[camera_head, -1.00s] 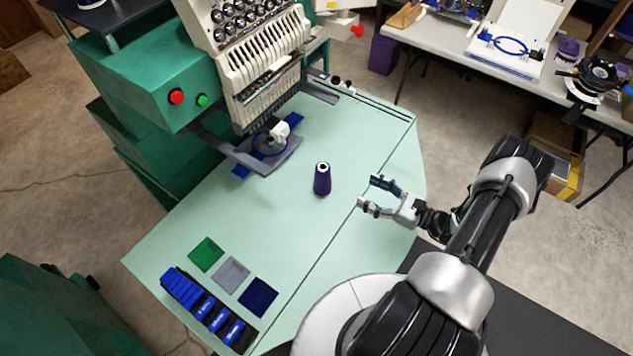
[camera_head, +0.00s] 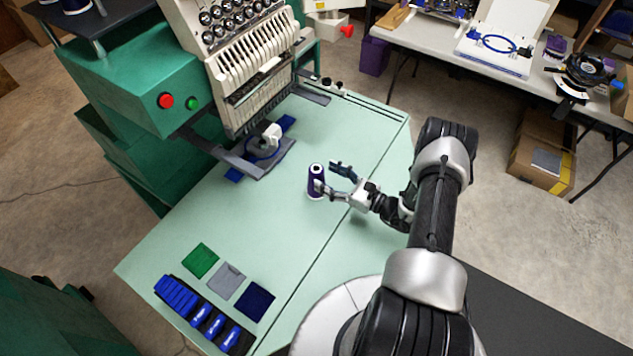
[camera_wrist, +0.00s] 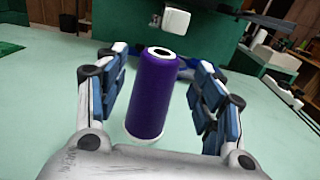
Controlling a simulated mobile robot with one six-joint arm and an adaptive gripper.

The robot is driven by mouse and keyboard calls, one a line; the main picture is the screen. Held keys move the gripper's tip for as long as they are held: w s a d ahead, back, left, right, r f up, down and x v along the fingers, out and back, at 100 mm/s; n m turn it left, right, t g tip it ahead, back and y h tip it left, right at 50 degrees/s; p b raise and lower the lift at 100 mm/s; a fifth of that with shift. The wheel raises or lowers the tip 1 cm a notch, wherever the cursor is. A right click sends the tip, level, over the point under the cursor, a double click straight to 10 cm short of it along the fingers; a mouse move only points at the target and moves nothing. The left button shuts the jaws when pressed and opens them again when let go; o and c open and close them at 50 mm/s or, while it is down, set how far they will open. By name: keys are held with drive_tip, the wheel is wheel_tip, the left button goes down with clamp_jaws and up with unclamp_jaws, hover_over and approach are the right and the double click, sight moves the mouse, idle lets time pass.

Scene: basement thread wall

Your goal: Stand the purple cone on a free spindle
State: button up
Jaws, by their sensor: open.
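The purple cone (camera_head: 317,182) stands upright on the pale green table of the embroidery machine. It has a white top and base, and it also shows in the wrist view (camera_wrist: 158,95). My gripper (camera_head: 330,177) is open, low over the table, with its fingers reaching to the cone. In the wrist view the cone stands between and just beyond the two open fingers (camera_wrist: 158,105), apart from both. No free spindle can be made out clearly in these frames.
The green embroidery machine (camera_head: 137,84) stands at the back left, with a hoop (camera_head: 262,150) on its arm. Cloth squares (camera_head: 226,280) and a blue-and-black tool tray (camera_head: 203,312) lie front left. A white table (camera_head: 437,43) stands at the back right. The pale table around the cone is clear.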

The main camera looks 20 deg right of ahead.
drive_tip(key=x, duration=0.4)
drive_tip(key=shift+w+a, duration=0.2)
drive_tip(key=shift+w, duration=0.05)
clamp_jaws()
idle(0.6)
